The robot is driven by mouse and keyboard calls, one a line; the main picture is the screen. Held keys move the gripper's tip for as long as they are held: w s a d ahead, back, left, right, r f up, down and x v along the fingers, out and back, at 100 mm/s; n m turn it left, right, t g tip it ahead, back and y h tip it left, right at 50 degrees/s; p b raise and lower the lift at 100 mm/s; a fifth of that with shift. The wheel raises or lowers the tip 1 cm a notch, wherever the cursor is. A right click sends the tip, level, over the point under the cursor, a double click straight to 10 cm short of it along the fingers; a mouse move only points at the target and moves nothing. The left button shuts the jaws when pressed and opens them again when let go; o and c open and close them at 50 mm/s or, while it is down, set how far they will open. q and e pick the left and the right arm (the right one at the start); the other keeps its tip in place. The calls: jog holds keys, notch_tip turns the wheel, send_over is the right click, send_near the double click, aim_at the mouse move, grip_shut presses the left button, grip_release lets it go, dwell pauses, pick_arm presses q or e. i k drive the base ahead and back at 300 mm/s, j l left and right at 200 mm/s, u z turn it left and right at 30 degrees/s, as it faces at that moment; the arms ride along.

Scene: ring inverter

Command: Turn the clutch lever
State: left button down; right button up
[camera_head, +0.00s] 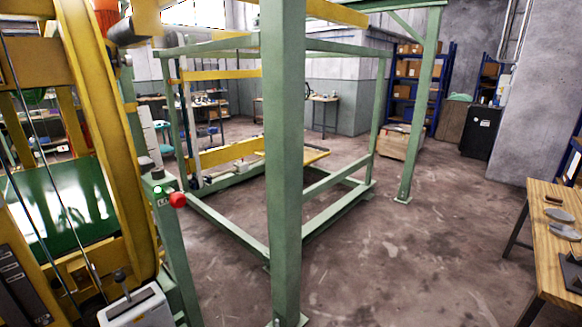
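No part is clearly marked as the clutch lever. I cannot tell whether this is the clutch lever. A red knob (178,200) sticks out to the right from a green control post (172,245). A green button (158,189) and a small label are on the post's upper part. Neither of my grippers is in view.
A thick green upright (283,170) stands in the middle, part of a green frame reaching back. Bare concrete floor (400,255) lies open to its right. A wooden table (548,235) with small items is at the right edge. Shelves and a crate (402,142) stand behind.

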aim_at(119, 278)
jog(key=u, duration=1.3)
